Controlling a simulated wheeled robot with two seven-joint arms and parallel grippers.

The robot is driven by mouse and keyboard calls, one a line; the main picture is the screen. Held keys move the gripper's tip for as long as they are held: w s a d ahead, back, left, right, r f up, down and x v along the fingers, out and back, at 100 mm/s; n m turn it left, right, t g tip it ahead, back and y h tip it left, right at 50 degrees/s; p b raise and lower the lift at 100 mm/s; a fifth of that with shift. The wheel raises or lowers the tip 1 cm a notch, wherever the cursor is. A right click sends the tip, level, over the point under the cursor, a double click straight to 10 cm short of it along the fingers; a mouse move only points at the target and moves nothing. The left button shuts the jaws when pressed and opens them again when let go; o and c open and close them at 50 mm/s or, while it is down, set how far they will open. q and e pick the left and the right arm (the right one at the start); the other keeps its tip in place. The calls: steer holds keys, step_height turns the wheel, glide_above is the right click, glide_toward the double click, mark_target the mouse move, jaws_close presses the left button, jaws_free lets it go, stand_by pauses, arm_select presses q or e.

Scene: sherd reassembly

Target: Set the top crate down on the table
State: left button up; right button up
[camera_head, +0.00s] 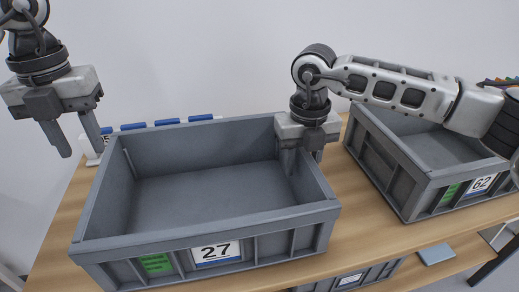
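A large grey crate (205,222) labelled 27 stands in the middle foreground and looks empty inside. Its base seems to be at the level of the wooden table (345,215), but the contact is hidden. My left gripper (74,140) is open and empty, off the crate's back left corner, with its fingers pointing down. My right gripper (304,158) is at the crate's right wall, with one finger inside and the other near the outer side. The rim and wall partly hide whether it grips the wall.
A second grey crate (388,177) labelled 62 stands on the table at the right, under my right arm. Another crate (350,279) is partly visible below the tabletop. Blue-topped items (168,122) line the back edge. Bare table lies between the two upper crates.

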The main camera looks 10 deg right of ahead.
step_height(320, 180, up, 12)
steer(key=shift+f, duration=0.1)
stand_by(0.7)
